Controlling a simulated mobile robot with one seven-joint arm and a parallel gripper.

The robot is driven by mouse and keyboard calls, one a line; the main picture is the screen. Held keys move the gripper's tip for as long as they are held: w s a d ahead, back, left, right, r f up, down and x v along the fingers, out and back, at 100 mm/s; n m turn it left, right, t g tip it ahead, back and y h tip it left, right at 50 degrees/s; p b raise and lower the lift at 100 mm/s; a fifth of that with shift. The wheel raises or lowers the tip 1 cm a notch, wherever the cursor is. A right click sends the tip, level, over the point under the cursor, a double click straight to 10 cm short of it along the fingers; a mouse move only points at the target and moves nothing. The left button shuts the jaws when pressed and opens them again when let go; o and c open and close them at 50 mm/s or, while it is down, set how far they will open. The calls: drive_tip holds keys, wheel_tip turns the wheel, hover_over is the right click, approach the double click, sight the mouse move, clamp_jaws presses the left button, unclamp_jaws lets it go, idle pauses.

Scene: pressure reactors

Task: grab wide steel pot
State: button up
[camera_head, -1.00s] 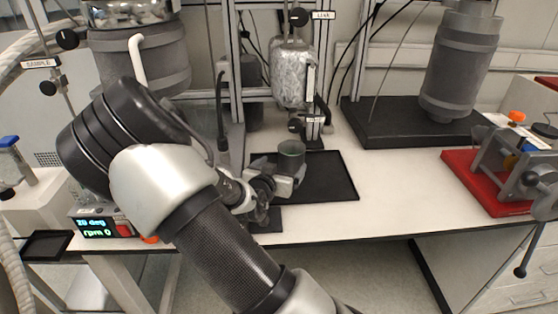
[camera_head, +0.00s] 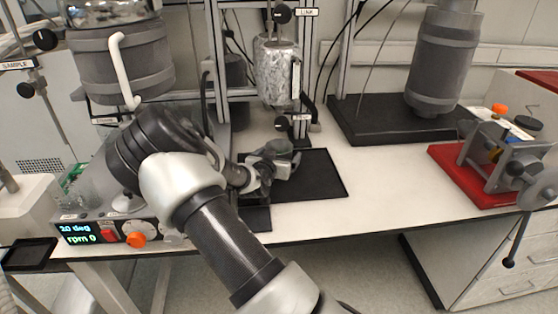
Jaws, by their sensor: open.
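The wide steel pot (camera_head: 281,145) is a dark grey, open cylinder standing on the black tray (camera_head: 325,178) on the white bench. Only its upper part shows; my gripper and wrist cover the rest. My gripper (camera_head: 281,165) is open and right at the pot, on its near side. I cannot tell whether the fingers touch the pot or reach around it.
A steel frame with a foil-wrapped vessel (camera_head: 277,72) stands behind the tray. A controller (camera_head: 105,232) is left of my arm. A grey cylinder (camera_head: 443,62) stands on a black base at the back right. A red-based device (camera_head: 475,180) is at the right. Bench between is clear.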

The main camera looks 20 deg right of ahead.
drive_tip(key=c, duration=1.4)
drive_tip(key=shift+r, duration=0.1)
drive_tip(key=shift+c, duration=0.7)
drive_tip(key=shift+r, duration=0.1)
